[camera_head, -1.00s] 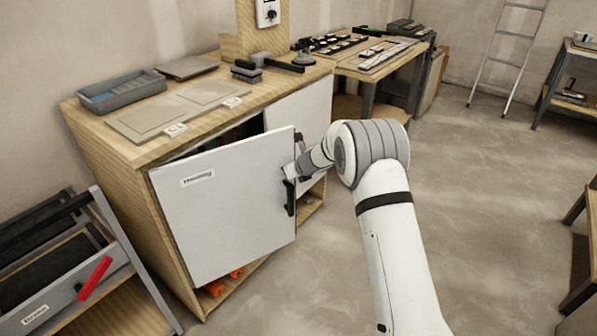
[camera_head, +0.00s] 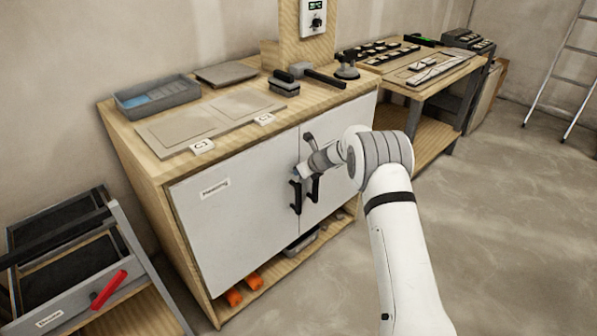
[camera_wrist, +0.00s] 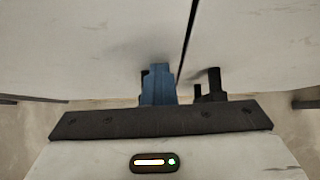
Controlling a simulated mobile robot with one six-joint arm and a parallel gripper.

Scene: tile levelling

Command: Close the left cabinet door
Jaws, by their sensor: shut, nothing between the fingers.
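The left cabinet door (camera_head: 235,205), white with a small label, stands flush or nearly flush with the cabinet front in the head view. Its black handle (camera_head: 296,196) is near its right edge. The right door (camera_head: 340,150) is shut, with its own black handle (camera_head: 315,187) beside the first. My gripper (camera_head: 300,172) is shut and empty, at the left door's right edge by the handles. In the wrist view its blue fingers (camera_wrist: 158,84) are together near the left door (camera_wrist: 95,45), left of the dark seam; I cannot tell whether they touch it.
The cabinet top (camera_head: 225,98) holds a grey tray (camera_head: 157,97), flat tiles (camera_head: 185,127) and hand tools. Orange items (camera_head: 243,287) lie on the cabinet's low shelf. A drawer unit with a red handle (camera_head: 109,289) stands at left. Floor (camera_head: 510,230) at right is clear.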

